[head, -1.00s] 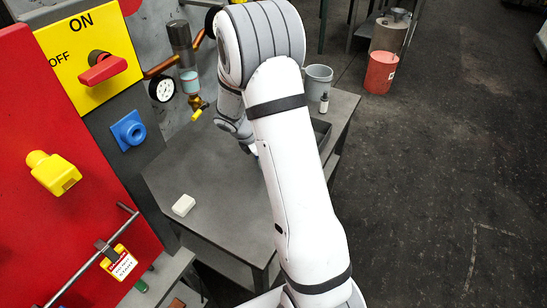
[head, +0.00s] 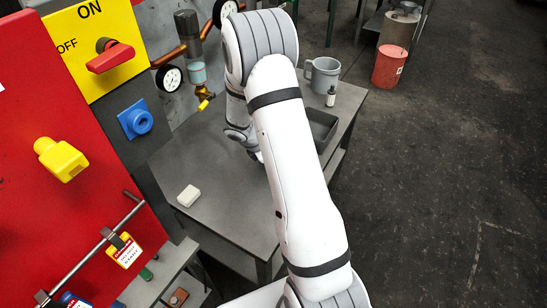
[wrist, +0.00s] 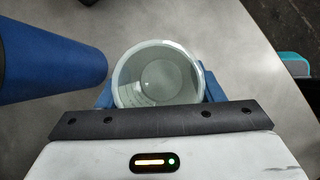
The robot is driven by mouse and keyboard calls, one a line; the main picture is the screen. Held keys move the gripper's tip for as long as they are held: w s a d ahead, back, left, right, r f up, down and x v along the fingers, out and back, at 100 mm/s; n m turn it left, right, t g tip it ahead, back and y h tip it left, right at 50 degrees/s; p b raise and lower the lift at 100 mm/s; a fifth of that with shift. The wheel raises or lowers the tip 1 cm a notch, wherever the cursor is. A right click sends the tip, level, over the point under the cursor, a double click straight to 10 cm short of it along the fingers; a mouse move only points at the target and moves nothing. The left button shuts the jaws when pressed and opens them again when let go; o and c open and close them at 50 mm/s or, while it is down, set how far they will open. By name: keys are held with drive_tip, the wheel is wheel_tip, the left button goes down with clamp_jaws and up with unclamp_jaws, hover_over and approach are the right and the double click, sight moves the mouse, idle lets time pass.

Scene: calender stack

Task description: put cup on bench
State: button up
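The cup (wrist: 160,82) is pale, greenish and see-through, and I look down into its open, empty-looking mouth in the wrist view. My gripper (wrist: 158,92) has blue fingers on the cup's left and right sides, closed against its wall. The grey bench (head: 225,215) is in the middle of the head view, and its surface also shows below the cup in the wrist view (wrist: 215,35). Whether the cup touches the bench cannot be told. In the head view my arm hides the cup and nearly all of the gripper.
A blue cylinder (wrist: 45,68) stands close left of the cup. A white block (head: 188,195), dark tray (head: 322,128), small bottle (head: 331,97) and grey mug (head: 322,75) are on the bench. A gauge (head: 169,78) and brass valve (head: 205,92) are behind. The bench's left part is mostly bare.

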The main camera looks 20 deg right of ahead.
drive_tip(key=shift+o, duration=1.3)
drive_tip(key=shift+r, duration=0.1)
